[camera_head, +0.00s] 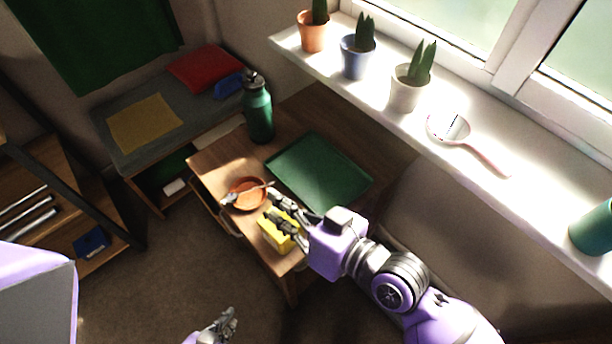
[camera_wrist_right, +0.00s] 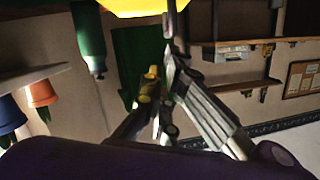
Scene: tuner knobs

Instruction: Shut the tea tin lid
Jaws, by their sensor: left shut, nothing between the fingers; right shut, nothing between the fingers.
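The yellow tea tin (camera_head: 277,238) stands near the front edge of the wooden table. In the head view my right gripper (camera_head: 272,209) is shut and empty, with its fingers over the top of the tin. They partly hide it, and I cannot make out how far its lid is open. In the right wrist view a bright yellow part of the tin (camera_wrist_right: 130,8) shows at the top edge, close to the fingertips; I cannot tell whether they touch. My left gripper (camera_head: 225,322) is shut and empty at the bottom of the head view, well away from the table.
On the table, an orange bowl (camera_head: 246,194) with a utensil across it sits left of the tin. A green tray (camera_head: 318,172) lies behind, and a green bottle (camera_head: 258,112) stands at the back left. The windowsill (camera_head: 395,110) with potted plants runs along the right.

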